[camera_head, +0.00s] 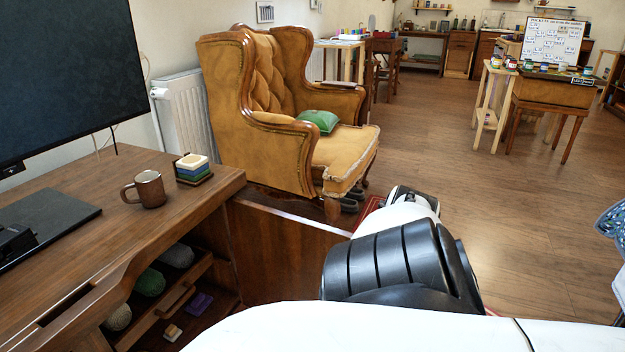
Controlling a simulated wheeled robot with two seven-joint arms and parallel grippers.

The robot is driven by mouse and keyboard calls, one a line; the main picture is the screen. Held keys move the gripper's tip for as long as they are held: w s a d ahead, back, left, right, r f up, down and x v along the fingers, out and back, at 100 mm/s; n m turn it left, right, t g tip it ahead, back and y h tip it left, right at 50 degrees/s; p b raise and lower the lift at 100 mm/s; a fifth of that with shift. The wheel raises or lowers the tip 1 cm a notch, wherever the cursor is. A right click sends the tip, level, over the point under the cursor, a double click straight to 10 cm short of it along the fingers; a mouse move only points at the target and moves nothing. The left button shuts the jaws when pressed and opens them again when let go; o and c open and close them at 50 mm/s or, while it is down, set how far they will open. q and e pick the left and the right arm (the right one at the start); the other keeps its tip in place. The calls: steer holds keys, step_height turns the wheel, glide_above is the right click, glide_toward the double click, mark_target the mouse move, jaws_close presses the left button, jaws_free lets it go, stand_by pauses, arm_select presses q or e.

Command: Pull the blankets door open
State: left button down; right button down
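No door with a readable blankets label shows in the head view. A brown wooden panel (285,258) stands out from the right end of the low wooden cabinet (205,205), like a door swung open. I cannot tell whether it is the blankets door. Its right part is hidden behind my black and white arm (400,262), which reaches forward from the bottom of the picture. Neither gripper shows, and I cannot tell whether anything touches the panel.
The cabinet's open inside holds rolled green and grey items (150,283) on a shelf and a purple block (199,303). A mug (147,189) and a stack of coloured pieces (192,168) stand on top. An armchair (255,150) stands behind the panel.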

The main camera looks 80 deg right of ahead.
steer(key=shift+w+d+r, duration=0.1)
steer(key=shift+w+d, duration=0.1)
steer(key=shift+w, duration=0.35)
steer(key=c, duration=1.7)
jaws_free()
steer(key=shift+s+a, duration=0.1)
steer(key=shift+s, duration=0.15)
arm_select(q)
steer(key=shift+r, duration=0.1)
